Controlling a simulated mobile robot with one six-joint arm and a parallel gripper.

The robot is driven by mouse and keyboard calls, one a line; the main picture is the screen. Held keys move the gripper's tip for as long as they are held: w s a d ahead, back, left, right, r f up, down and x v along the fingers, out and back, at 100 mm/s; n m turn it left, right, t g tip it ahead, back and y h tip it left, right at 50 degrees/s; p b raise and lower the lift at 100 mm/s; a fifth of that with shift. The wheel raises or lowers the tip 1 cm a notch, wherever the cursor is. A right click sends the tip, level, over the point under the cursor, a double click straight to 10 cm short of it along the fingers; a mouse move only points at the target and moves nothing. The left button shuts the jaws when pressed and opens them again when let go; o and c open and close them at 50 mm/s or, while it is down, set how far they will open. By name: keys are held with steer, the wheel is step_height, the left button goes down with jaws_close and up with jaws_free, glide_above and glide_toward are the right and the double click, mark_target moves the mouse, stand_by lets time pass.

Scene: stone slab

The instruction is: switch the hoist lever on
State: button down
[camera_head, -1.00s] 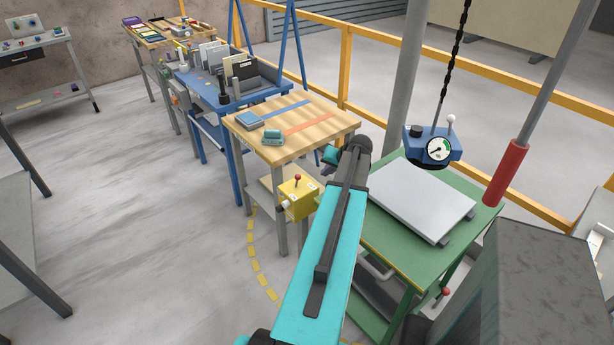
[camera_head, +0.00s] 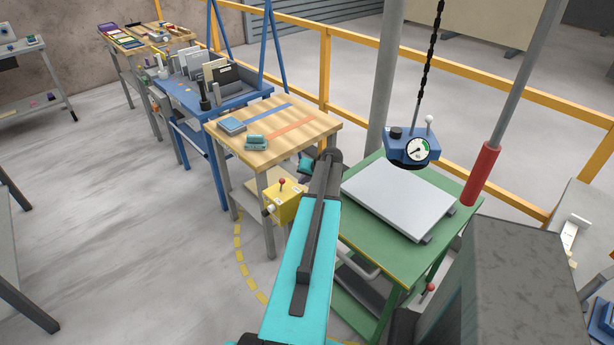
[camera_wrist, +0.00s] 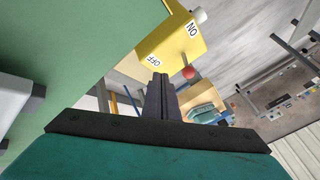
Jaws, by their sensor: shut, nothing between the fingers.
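The hoist lever is a short stick with a red ball (camera_head: 282,182) on a yellow box (camera_head: 285,206), beside the green table. In the wrist view the yellow box (camera_wrist: 172,42) shows printed ON at its right end and OFF nearer the fingers. The red ball (camera_wrist: 188,72) stands out between the two words; which one the lever leans toward I cannot tell. My gripper (camera_wrist: 160,80) is shut and empty, its fingertips just left of the ball in that view and apparently apart from it. In the head view my arm hides the fingers.
A green table (camera_head: 365,233) with a grey plate (camera_head: 398,198) stands right of my arm. A blue gauge box (camera_head: 408,150) hangs by a chain above it. A wooden table (camera_head: 290,145) stands behind the yellow box. Another red-balled lever (camera_head: 430,288) is low by the green table.

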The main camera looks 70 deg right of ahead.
steer(key=w, duration=0.1)
steer(key=w+f+p, duration=0.2)
steer(key=shift+w+d+f, duration=0.1)
steer(key=shift+w+d, duration=0.2)
steer(key=shift+w, duration=0.05)
steer(key=shift+w+a+f+p, duration=0.15)
steer(key=shift+w+p, duration=0.35)
steer(key=shift+w, duration=0.45)
steer(key=shift+s+b, duration=0.2)
steer(key=shift+b, duration=0.1)
